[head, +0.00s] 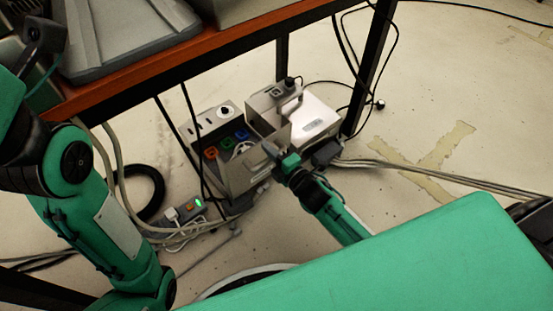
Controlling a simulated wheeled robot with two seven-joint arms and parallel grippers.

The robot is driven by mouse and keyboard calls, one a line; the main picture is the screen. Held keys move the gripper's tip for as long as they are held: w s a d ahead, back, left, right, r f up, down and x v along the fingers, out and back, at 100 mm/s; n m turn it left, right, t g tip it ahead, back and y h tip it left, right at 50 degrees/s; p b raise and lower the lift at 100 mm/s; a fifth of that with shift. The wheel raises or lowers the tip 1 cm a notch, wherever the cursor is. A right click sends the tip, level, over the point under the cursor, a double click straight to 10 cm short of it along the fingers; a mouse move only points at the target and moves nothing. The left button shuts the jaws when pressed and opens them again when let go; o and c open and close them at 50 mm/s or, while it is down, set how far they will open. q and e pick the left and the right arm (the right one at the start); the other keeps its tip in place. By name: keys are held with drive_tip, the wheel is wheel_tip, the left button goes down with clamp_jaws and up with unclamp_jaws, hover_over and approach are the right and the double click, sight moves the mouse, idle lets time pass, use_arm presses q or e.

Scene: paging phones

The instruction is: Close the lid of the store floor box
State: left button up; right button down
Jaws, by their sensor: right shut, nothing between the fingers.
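The store floor box (199,122) is a grey case on the floor under the desk. Orange, blue and green parts show inside its open top. A grey panel (271,108) stands raised at its right side and looks like its lid, tilted up. My right gripper (270,152) is shut and empty, in front of the box's right side near the raised panel. I cannot tell whether it touches the box. My left arm runs down the left side, and its gripper does not show.
A light grey unit (316,119) stands right of the box. The orange-edged desk (190,62) overhangs behind, with dark legs. Cables cross the floor on both sides. A power strip (187,210) with a green light lies in front. Open floor lies to the right.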

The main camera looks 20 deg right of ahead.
drive_tip(key=shift+w+a+r, duration=0.1)
drive_tip(key=shift+w+r, duration=0.05)
drive_tip(key=shift+w, duration=0.1)
idle(0.3)
